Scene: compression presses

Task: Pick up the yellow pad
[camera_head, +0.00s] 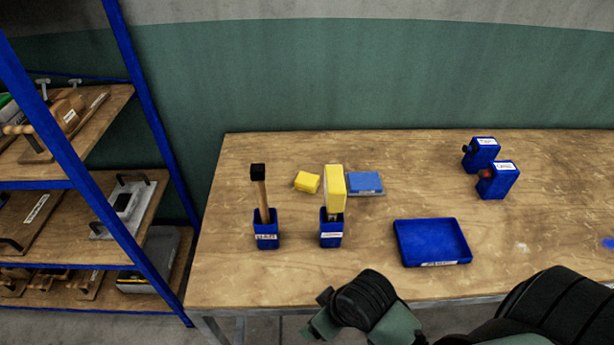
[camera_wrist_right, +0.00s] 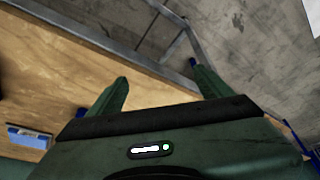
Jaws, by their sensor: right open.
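A small yellow pad (camera_head: 307,182) lies on the wooden table toward the back left in the head view. Just right of it, a larger yellow block-like head (camera_head: 335,186) stands upright in a blue holder (camera_head: 331,234). My right gripper (camera_wrist_right: 165,85) is open and empty in the right wrist view, over the table's edge with floor beyond. In the head view my right arm reaches in at the bottom, in front of the table and well short of the pad. The pad does not show in the wrist view. My left gripper is not in view.
A second blue holder (camera_head: 267,236) with a black-topped wooden handle stands front-left of the pad. A blue pad (camera_head: 365,183) lies right of the yellow head. An empty blue tray (camera_head: 432,244) and two blue boxes (camera_head: 482,155) (camera_head: 498,180) are farther right. Shelves (camera_head: 80,190) stand left.

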